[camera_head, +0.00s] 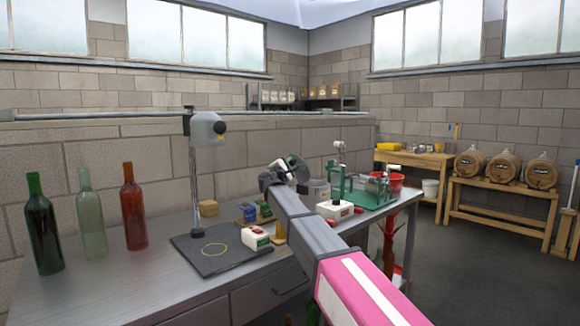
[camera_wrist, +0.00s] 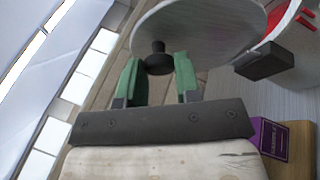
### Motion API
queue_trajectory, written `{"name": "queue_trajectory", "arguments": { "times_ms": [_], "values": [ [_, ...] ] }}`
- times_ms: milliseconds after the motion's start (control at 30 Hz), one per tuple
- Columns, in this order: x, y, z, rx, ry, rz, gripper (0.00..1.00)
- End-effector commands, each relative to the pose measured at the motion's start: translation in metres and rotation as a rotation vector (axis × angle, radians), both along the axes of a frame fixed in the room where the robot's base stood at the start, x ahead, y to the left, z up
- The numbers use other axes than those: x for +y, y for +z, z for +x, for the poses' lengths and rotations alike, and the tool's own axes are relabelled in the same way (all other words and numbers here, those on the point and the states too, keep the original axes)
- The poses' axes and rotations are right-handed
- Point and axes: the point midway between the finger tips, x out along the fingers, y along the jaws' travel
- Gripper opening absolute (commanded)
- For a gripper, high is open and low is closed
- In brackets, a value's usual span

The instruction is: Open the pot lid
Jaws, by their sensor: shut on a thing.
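The pot lid (camera_wrist: 205,28) is a round grey disc with a black knob (camera_wrist: 158,58), at the top of the wrist view. My gripper (camera_wrist: 158,72) has its green fingers on both sides of the knob and is shut on it. Part of the pot (camera_wrist: 272,34) shows as a pale curved wall with a black handle (camera_wrist: 265,61), right of the lid. In the head view the grey pot (camera_head: 318,188) stands on the bench beside the end of my arm. My arm hides part of this area, and I cannot tell how far the lid is from the rim.
The bench (camera_head: 130,290) carries several bottles on the left, a dark stand (camera_head: 222,250), small boxes, and a white-and-red box (camera_head: 335,209). A green device (camera_head: 365,190) and a red bowl (camera_head: 393,181) stand right of the pot. The bench's front left is clear.

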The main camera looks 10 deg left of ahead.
Motion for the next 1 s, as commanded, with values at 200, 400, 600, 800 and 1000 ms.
{"name": "queue_trajectory", "arguments": {
  "times_ms": [200, 400, 600, 800, 1000],
  "values": [
    [0.000, -0.001, -0.001, 0.003, 0.001, 0.001, 0.57],
    [0.000, -0.001, -0.001, 0.002, 0.000, 0.001, 0.57],
    [0.002, -0.002, -0.006, 0.002, 0.001, 0.001, 0.57],
    [0.007, -0.007, -0.028, 0.002, 0.002, 0.001, 0.57],
    [0.017, -0.016, -0.063, 0.003, 0.003, 0.001, 0.57]
  ]
}}
